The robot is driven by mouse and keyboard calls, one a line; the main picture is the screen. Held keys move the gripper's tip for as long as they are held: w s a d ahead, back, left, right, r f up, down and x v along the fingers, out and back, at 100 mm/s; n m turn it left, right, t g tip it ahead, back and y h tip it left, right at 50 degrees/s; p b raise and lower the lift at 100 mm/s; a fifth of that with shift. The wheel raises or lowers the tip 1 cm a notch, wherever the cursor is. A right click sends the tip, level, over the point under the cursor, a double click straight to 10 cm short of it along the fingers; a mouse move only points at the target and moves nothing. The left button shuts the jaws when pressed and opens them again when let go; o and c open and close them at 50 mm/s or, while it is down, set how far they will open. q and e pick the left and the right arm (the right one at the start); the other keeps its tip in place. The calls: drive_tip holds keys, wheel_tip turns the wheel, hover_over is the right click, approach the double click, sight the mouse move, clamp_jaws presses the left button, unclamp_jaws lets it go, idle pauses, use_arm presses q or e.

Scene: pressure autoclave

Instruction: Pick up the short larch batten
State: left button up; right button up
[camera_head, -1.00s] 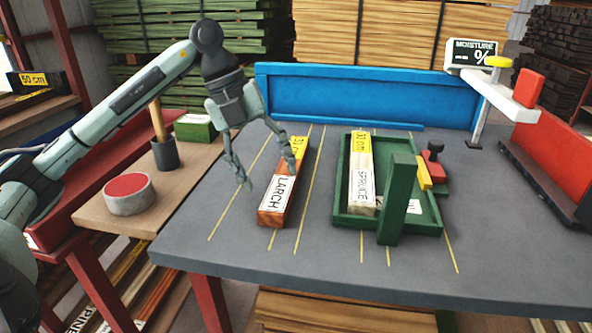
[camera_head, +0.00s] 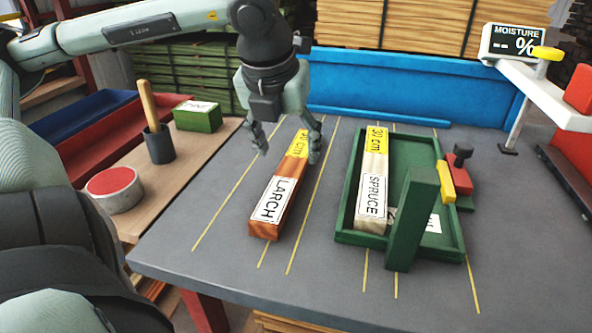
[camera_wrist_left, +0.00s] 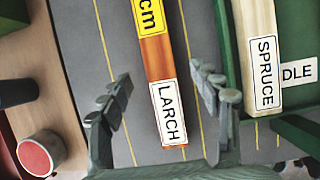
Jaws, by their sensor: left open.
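The short larch batten (camera_head: 278,196) lies flat on the grey table, orange-brown with a white LARCH label and a yellow cm-marked end. My left gripper (camera_head: 287,150) is open above its far, yellow-marked part, with one finger on either side in the head view. In the left wrist view the larch batten (camera_wrist_left: 158,70) runs between the two spread fingers (camera_wrist_left: 162,108), its labelled end towards the gripper. Any contact between fingers and batten cannot be told. My right gripper is not in view.
A green tray (camera_head: 345,222) holding a spruce batten (camera_head: 373,175) stands right of the larch, with a green upright block (camera_head: 411,220) at its front. A moisture meter (camera_head: 515,42) stands at the back right. A red-topped puck (camera_head: 113,188) and a dark cup (camera_head: 159,145) are left.

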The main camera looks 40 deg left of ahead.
sight(290, 168)
use_arm(q)
drive_tip(key=shift+x, duration=0.9)
drive_tip(key=x, duration=0.3)
drive_tip(key=shift+a+f+p, duration=0.15)
drive_tip(key=shift+p, duration=0.2)
drive_tip(key=shift+w+a+f, duration=0.1)
drive_tip(key=shift+w+f, duration=0.1)
drive_tip(key=shift+f, duration=0.25)
drive_tip(key=c, duration=1.4)
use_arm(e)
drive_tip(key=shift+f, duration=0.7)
